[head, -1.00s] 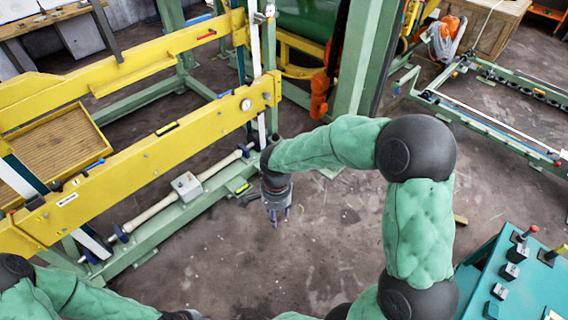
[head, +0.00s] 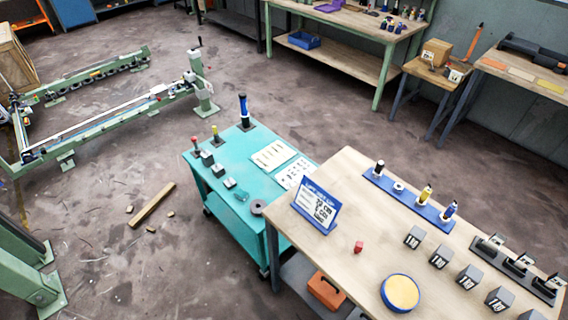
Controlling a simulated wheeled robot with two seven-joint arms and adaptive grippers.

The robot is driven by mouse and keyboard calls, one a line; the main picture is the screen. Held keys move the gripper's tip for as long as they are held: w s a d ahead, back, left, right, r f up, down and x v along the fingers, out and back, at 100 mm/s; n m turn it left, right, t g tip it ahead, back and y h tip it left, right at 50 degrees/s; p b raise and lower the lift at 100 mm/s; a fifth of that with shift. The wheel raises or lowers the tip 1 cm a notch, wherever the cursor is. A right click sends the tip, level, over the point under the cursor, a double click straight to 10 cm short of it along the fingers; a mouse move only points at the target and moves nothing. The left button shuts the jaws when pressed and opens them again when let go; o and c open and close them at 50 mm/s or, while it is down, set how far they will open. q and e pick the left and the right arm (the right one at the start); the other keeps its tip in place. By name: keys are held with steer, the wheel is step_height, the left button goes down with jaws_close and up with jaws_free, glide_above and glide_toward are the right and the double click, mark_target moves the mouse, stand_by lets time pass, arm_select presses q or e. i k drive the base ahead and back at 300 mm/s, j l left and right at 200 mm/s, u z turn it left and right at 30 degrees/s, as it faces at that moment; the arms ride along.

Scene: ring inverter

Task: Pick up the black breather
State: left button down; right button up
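A blue strip rack (head: 408,203) lies along the back of the wooden table. A small upright black-topped piece (head: 379,168) stands at its far left end; it looks like the black breather, but it is too small to be sure. Beside it on the strip are a low pale ring piece (head: 398,187), a yellow piece (head: 425,194) and a blue piece (head: 449,211). Neither of my grippers is in the head view.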

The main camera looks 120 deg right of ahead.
mark_target(380, 166)
steer(key=j+z, duration=0.1)
steer(key=z, duration=0.3)
steer(key=i+j+z, duration=0.1)
steer(key=z, duration=0.25)
steer(key=i+j+z, duration=0.1)
steer(key=z, duration=2.55)
